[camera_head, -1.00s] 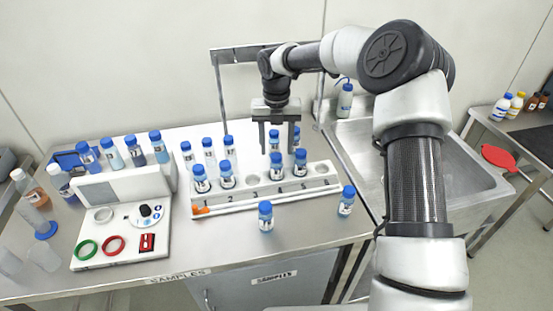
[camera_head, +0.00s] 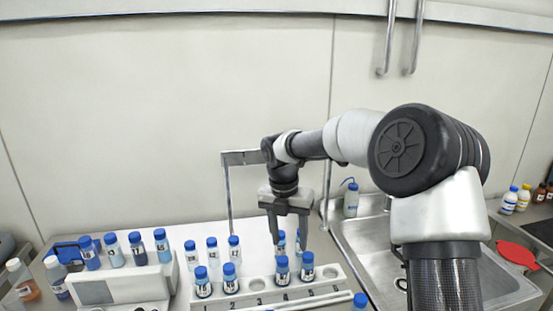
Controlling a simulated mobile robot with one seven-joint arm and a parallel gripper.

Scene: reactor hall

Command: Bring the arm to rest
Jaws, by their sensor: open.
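My gripper (camera_head: 289,238) hangs from the bent arm over the back of the sample rack (camera_head: 318,299), pointing down. Its two fingers are apart. Blue-capped vials show behind and between the fingers, with no vial clearly held. The white rack holds blue-capped vials in front of the gripper, such as one vial (camera_head: 282,270) and another (camera_head: 307,266). A numbered place (camera_head: 256,284) in the rack is empty. The rack's front is cut off by the lower picture edge.
A metal frame (camera_head: 227,195) stands behind the gripper. More vials (camera_head: 137,247) stand at the left behind a white device (camera_head: 110,287). The wall above is clear, with handles (camera_head: 390,40) high up.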

